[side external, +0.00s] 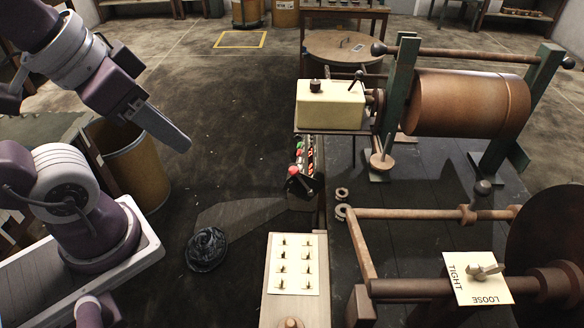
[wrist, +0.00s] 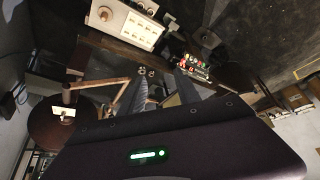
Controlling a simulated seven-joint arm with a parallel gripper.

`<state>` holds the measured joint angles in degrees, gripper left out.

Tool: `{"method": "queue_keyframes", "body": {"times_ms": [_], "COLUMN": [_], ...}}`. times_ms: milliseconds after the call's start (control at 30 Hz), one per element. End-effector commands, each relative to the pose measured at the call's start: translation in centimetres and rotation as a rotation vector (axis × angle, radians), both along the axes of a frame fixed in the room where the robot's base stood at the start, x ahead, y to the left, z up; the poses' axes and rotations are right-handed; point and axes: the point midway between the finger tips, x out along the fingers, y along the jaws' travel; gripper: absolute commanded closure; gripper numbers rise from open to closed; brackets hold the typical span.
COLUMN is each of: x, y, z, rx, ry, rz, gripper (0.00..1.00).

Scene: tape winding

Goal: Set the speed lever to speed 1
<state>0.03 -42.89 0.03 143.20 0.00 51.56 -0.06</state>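A cream box (side external: 331,103) stands left of the copper-coloured drum, with a dark knob (side external: 315,86) on top. A small dark ball-ended lever (side external: 358,76) shows at its right end. No speed numbers are readable, so I cannot tell which control is the speed lever. A pale panel (side external: 295,262) with several small upright pieces lies at the front; it also shows at the top of the wrist view (wrist: 140,22). My gripper (side external: 184,143) hangs in the air at the upper left, well apart from all of these. In the wrist view its fingers (wrist: 160,76) are spread and empty.
A card marked TIGHT and LOOSE (side external: 466,285) carries a small lever at the lower right. Red and green buttons (side external: 305,157) sit below the box. The drum (side external: 468,103) and green posts stand at the right. A dark coil (side external: 207,248) lies on the left.

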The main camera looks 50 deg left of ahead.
Motion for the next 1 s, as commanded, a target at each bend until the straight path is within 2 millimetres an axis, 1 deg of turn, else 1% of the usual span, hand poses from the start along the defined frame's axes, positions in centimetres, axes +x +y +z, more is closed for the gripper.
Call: {"method": "queue_keyframes", "body": {"times_ms": [33,67,133,167,200,267,300,367,400,467,500,567,600,700,800,900,1000], "x": [0.4,0.9,3.3,4.8,7.1,10.9,13.3,16.8,19.1,22.1,23.9,26.3,27.5,29.7,30.9,31.6,31.8], "y": [0.0,0.0,0.0,0.0,0.1,0.1,0.1,0.1,0.1,0.1,0.2,0.2,0.3,0.4,0.4,0.4,0.9], "z": [0.1,0.2,0.5,0.4,0.2,-1.1,-2.3,-4.8,-6.8,-10.1,-12.6,-16.3,-18.4,-22.4,-25.1,-26.5,-27.3], "rx": [-0.008,-0.018,-0.056,-0.074,-0.095,-0.108,-0.103,-0.076,-0.046,0.016,0.066,0.149,0.201,0.302,0.371,0.405,0.414], "ry": [0.007,0.019,0.062,0.088,0.124,0.178,0.210,0.248,0.266,0.281,0.281,0.264,0.248,0.199,0.156,0.129,0.125], "rz": [0.005,0.011,0.044,0.067,0.107,0.176,0.225,0.297,0.343,0.405,0.439,0.480,0.497,0.515,0.512,0.506,0.507], "gripper": [0.74,0.80,0.93,0.99,1.00,1.00,1.00,1.00,1.00,1.00,1.00,1.00,1.00,1.00,1.00,1.00,1.00]}}
